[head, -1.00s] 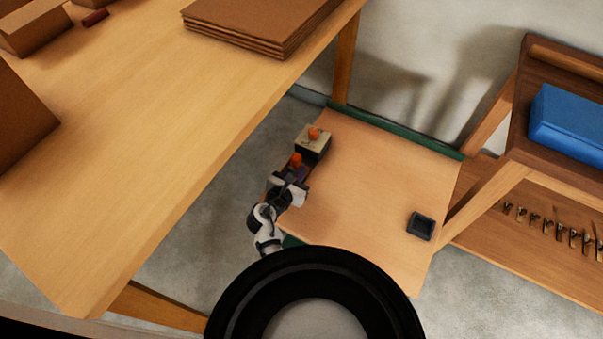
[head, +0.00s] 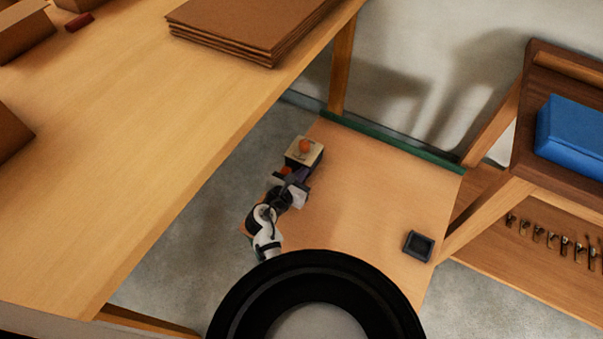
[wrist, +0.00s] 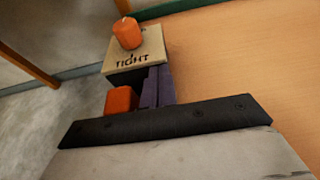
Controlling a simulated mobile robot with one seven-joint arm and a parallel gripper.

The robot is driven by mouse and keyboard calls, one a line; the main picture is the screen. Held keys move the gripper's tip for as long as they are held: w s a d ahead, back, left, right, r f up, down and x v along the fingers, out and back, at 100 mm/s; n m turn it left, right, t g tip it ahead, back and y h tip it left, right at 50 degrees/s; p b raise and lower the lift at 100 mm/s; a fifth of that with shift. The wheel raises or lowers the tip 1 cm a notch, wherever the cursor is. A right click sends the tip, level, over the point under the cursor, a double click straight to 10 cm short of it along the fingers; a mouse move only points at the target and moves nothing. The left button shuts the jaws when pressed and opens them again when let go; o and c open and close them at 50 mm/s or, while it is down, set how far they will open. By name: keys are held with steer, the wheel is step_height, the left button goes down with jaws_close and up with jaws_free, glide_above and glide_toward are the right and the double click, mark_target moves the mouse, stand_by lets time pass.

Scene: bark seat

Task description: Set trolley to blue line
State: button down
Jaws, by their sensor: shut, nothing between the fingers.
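A cream-topped dark block (head: 304,152) with an orange knob (head: 304,146) stands at the far left edge of the light wooden board. In the wrist view its top (wrist: 137,52) reads "TIGHT" below the orange knob (wrist: 127,33). Beside it on the near side are a smaller orange piece (wrist: 121,101) and a purple part (wrist: 157,87). I cannot tell which part is the trolley. My gripper (head: 289,182) is shut and empty, just on the near side of these parts. It also shows as a dark bar (wrist: 165,122) in the wrist view; contact is unclear. No blue line shows.
The board (head: 370,190) has a green far edge and holds a small dark tray (head: 418,245). A large wooden table (head: 150,150) stands at left, with stacked brown sheets (head: 250,25). A shelf with a blue box (head: 575,130) stands at right.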

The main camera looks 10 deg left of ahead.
steer(key=shift+w+d+r, duration=0.15)
steer(key=shift+w+d, duration=0.1)
steer(key=shift+w, duration=0.25)
steer(key=p, duration=0.3)
glide_above(327, 146)
steer(key=shift+w, duration=0.1)
